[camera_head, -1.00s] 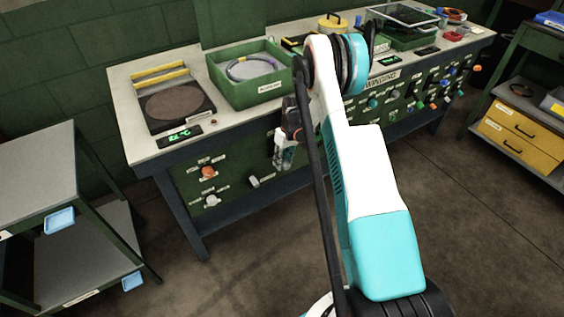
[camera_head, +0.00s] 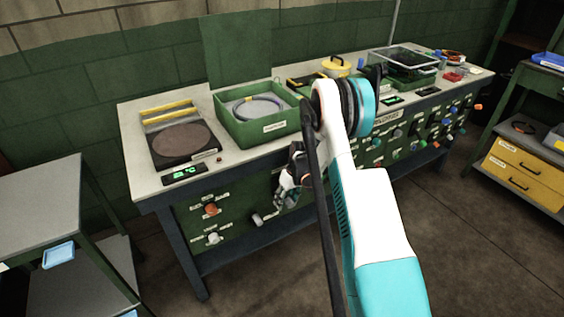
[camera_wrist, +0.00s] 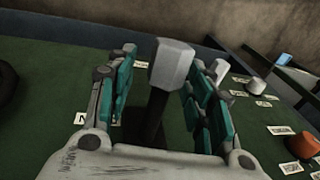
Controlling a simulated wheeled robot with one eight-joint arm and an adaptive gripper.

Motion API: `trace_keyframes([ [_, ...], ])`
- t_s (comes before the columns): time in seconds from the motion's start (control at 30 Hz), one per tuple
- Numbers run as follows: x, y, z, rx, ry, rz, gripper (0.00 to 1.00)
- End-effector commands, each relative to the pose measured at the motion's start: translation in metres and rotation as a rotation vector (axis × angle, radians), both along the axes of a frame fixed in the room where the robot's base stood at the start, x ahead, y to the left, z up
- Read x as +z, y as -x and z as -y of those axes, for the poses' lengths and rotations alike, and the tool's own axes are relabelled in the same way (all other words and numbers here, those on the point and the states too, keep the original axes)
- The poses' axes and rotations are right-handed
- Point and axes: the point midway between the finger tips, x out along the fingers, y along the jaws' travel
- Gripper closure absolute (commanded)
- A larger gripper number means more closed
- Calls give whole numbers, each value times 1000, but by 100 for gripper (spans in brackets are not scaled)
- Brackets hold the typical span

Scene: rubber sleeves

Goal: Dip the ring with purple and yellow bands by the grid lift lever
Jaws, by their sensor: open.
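The ring with purple and yellow bands (camera_head: 258,107) lies in the open green box (camera_head: 262,136) on the bench, on a pale surface. In the wrist view a lever with a grey block-shaped handle (camera_wrist: 172,62) stands out from the green panel between the fingers of my gripper (camera_wrist: 165,80). The fingers are open on either side of it, with no clear contact. In the head view my gripper (camera_head: 289,188) is in front of the bench panel, below the box. A grey lever (camera_head: 257,219) shows just left of it. The lever's label is not readable.
An orange knob (camera_head: 211,208) and a grey knob (camera_head: 214,238) are on the panel at left. A dark round plate (camera_head: 181,139) is left of the box. Several knobs line the panel at right. A grey shelf cart (camera_head: 40,205) stands at left.

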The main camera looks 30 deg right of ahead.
Motion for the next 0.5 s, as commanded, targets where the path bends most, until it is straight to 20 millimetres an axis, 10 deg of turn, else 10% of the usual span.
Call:
trace_keyframes([
  [0.3,-21,2,1,-4,-8,303,52],
  [0.5,21,14,8,-2,-9,298,52],
])
